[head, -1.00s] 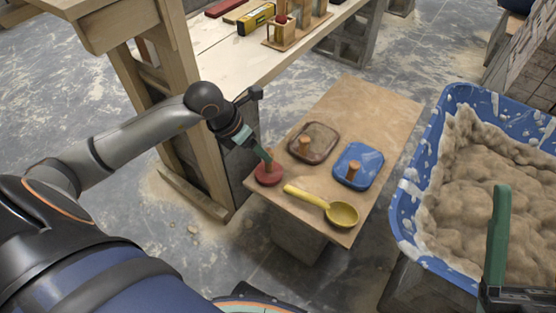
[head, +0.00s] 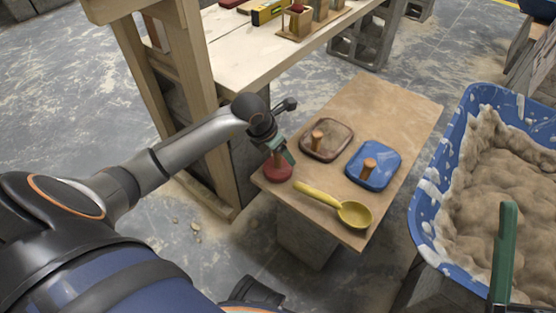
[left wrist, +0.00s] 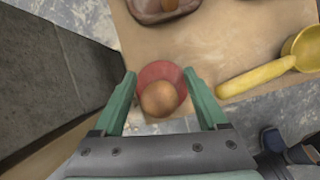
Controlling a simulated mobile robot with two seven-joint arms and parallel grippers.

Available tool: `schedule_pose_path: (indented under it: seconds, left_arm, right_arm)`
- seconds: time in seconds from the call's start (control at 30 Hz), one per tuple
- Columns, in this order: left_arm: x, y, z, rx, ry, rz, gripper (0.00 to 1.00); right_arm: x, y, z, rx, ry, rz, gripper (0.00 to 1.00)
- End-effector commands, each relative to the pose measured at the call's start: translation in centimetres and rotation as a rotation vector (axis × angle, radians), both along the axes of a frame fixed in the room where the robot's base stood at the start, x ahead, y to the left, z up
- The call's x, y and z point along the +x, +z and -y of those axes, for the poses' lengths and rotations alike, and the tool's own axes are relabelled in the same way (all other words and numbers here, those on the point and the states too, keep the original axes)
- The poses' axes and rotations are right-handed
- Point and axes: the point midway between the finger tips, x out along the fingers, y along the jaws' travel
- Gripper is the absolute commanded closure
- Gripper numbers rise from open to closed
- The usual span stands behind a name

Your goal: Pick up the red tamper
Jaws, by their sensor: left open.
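The red tamper (head: 278,173) stands at the near left corner of the low wooden board. In the left wrist view its red disc (left wrist: 160,72) and round wooden handle top (left wrist: 159,99) lie between the two green fingers. My left gripper (head: 280,154) is open above the tamper, with a finger on each side of the handle and gaps still showing beside it. My right gripper (head: 506,250) shows only as a green finger at the lower right, over the tub's near side; its other finger is not clear.
The board (head: 392,105) also holds a brown tamper (head: 327,140), a blue tamper (head: 374,166) and a yellow ladle (head: 335,204). A blue tub (head: 424,220) of mortar stands to the right. A wooden workbench (head: 232,58) with a post stands close behind my left arm.

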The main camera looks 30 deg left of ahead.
Motion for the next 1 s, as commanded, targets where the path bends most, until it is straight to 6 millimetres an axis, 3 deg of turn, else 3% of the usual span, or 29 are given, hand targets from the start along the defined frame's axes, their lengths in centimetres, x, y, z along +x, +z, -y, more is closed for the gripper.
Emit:
schedule_pose_path:
  seconds: [0.27, 0.9, 1.0]
  left_arm:
    - [0.21, -0.30, 0.04, 0.000, -0.001, 0.001, 0.25]
    - [0.18, -0.32, 0.02, 0.000, 0.000, 0.001, 0.96]
    - [0.18, -0.32, 0.01, 0.000, 0.000, 0.001, 1.00]
  right_arm:
    - [0.06, -0.27, -0.07, -0.002, -0.001, -0.006, 0.35]
    - [0.01, -0.16, -0.04, 0.008, -0.001, -0.004, 0.35]
    - [0.01, -0.16, -0.05, 0.008, -0.001, -0.004, 0.35]
